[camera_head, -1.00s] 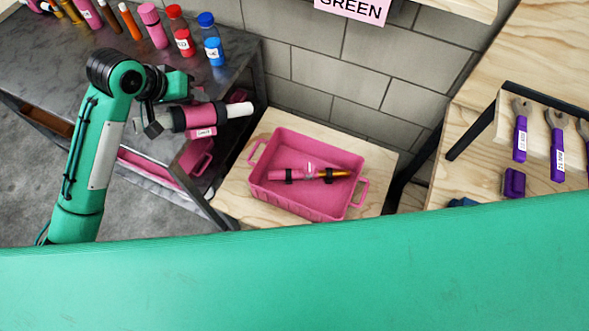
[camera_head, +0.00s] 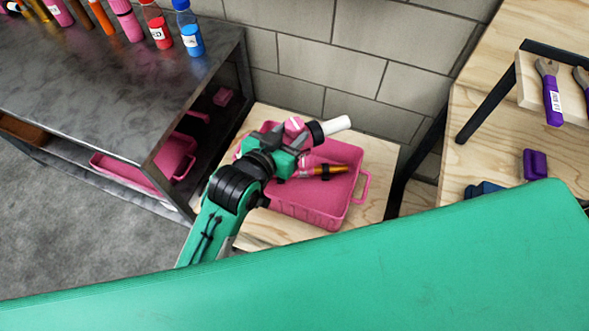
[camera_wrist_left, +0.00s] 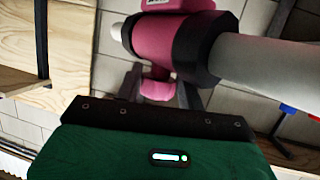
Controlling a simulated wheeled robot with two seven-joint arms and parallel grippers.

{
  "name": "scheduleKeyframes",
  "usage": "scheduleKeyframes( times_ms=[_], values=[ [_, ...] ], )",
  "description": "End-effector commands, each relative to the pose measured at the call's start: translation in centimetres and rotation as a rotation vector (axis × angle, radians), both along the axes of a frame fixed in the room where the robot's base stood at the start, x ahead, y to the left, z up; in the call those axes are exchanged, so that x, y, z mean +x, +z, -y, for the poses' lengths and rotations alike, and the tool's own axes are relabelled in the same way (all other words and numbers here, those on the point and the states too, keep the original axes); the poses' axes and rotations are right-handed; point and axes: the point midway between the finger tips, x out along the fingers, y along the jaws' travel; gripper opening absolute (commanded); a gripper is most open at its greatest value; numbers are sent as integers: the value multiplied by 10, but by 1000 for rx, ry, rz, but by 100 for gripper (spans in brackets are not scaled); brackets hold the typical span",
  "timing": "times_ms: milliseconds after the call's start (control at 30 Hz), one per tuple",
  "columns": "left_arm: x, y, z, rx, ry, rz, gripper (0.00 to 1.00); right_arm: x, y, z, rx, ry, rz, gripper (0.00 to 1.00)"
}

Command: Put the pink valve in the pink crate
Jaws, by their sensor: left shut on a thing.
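The pink valve, a pink body with black rings and white pipe ends, is held by my left gripper (camera_head: 292,147). In the head view the valve (camera_head: 294,126) is above the back part of the pink crate, partly hidden by the gripper. The left wrist view shows the valve (camera_wrist_left: 166,42) large, with its pink knob between the fingers (camera_wrist_left: 160,92). The pink crate (camera_head: 306,211) stands on a light wooden surface; my arm hides its left side. My right gripper is not in view.
A pink tool with an orange part (camera_head: 330,170) lies in the crate. A dark metal bench (camera_head: 90,85) with bottles is at the left. A wooden surface with purple-handled tools (camera_head: 553,100) is at the right. A brick wall (camera_head: 350,62) is behind the crate.

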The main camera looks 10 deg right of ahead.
Motion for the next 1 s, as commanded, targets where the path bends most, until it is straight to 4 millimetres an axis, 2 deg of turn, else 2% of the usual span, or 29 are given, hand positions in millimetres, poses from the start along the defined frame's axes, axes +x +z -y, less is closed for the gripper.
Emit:
scheduleKeyframes(
  times_ms=[33, 200, 400, 667, 867, 1000],
  values=[
    [0, -17, 0, 4, 0, -6, 0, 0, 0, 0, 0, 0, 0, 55],
    [0, -63, -1, 3, 0, -6, 0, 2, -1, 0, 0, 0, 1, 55],
    [0, -109, -1, 2, 0, -5, 0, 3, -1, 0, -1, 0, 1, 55],
    [0, -135, -1, 0, 0, -3, 0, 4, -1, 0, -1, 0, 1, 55],
    [0, -163, -1, 1, 0, -4, 0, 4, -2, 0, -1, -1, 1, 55],
    [0, -167, -1, -1, 1, -1, 0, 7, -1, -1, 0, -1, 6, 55]
  ],
)
